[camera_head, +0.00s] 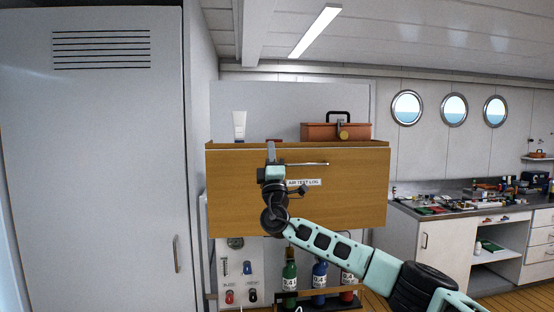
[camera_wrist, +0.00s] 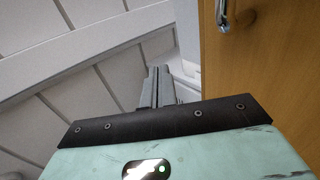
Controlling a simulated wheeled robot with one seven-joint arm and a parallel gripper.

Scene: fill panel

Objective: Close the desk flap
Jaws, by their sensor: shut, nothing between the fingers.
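The desk flap (camera_head: 345,205) is a wide wooden panel that stands upright, or nearly so, in the middle of the head view. It has a metal bar handle (camera_head: 308,164) near its top and a white label partly hidden behind my gripper. I cannot tell whether a gap remains at its top edge. My gripper (camera_head: 271,146) is shut and empty, pointing up in front of the flap, left of the handle. In the wrist view the shut fingers (camera_wrist: 157,72) point toward the ceiling. The flap's wood (camera_wrist: 270,60) and the handle's end (camera_wrist: 223,15) show on the right.
A white tube (camera_head: 239,125) and an orange-brown box (camera_head: 323,132) stand above the flap. Several bottles, including a green one (camera_head: 290,275), stand below it. A tall grey locker (camera_head: 95,170) is at left. A cluttered counter (camera_head: 420,214) is at right.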

